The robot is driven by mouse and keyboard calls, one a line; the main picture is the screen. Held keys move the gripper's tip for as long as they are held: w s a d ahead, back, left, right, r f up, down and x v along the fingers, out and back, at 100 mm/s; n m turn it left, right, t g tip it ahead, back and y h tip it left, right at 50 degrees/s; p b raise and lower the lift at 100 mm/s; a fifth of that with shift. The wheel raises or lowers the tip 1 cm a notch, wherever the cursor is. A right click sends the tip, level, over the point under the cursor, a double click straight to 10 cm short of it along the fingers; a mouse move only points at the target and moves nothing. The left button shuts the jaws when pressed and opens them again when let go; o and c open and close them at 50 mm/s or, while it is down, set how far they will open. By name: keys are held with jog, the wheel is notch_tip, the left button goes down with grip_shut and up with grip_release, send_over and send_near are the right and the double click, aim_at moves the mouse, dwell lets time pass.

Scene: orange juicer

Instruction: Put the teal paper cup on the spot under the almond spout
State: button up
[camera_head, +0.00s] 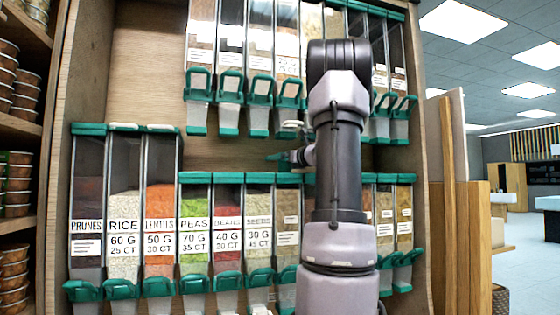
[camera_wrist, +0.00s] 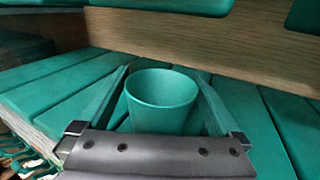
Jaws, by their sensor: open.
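The teal paper cup (camera_wrist: 160,112) stands upright between the two fingers of my gripper (camera_wrist: 160,74) in the wrist view. The fingers are open, one on each side of the cup, and small gaps seem to show beside it. The cup seems to stand on the flat green lids of the lower dispensers. In the head view my gripper (camera_head: 290,158) is just above the lower dispenser row, partly hidden by my arm; the cup cannot be made out there. I cannot read an almond label; my arm hides several dispensers.
Lower dispensers include rice (camera_head: 123,225), lentils (camera_head: 159,225) and peas (camera_head: 195,225), with green spouts at the bottom. An upper row (camera_head: 229,60) hangs above my gripper. Shelves with tubs (camera_head: 14,180) stand at left; a wooden panel (camera_head: 447,200) stands at right.

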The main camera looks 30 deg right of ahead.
jog(key=shift+s+r, duration=0.1)
jog(key=shift+r, duration=0.05)
jog(key=s+d, duration=0.2)
jog(key=s, duration=0.9)
jog(key=s+a+f+n+g+y, duration=0.1)
jog(key=s+a+f+n+g, duration=0.2)
jog(key=a, duration=0.5)
jog(key=a+f+n+g+y, duration=0.1)
jog(key=a+f+n+g, duration=0.15)
jog(key=a+n, duration=0.4)
jog(key=s+a+f+n+g+y, duration=0.1)
jog(key=s+a+f+n, duration=0.15)
jog(key=a, duration=0.65)
jog(key=s+a+f+n+g+h, duration=0.1)
jog(key=s+a+f+n+g, duration=0.1)
jog(key=s+a+f+n, duration=0.2)
jog(key=s+a+f+n+g+h, duration=0.2)
jog(key=s+a+f+n, duration=0.3)
jog(key=s+n, duration=0.6)
jog(key=shift+s+a+f+n+h, duration=0.15)
jog(key=shift+a+f+n+h, duration=0.15)
jog(key=shift+f+n, duration=1.05)
jog(key=shift+r+n, duration=0.25)
jog(key=shift+r, duration=0.1)
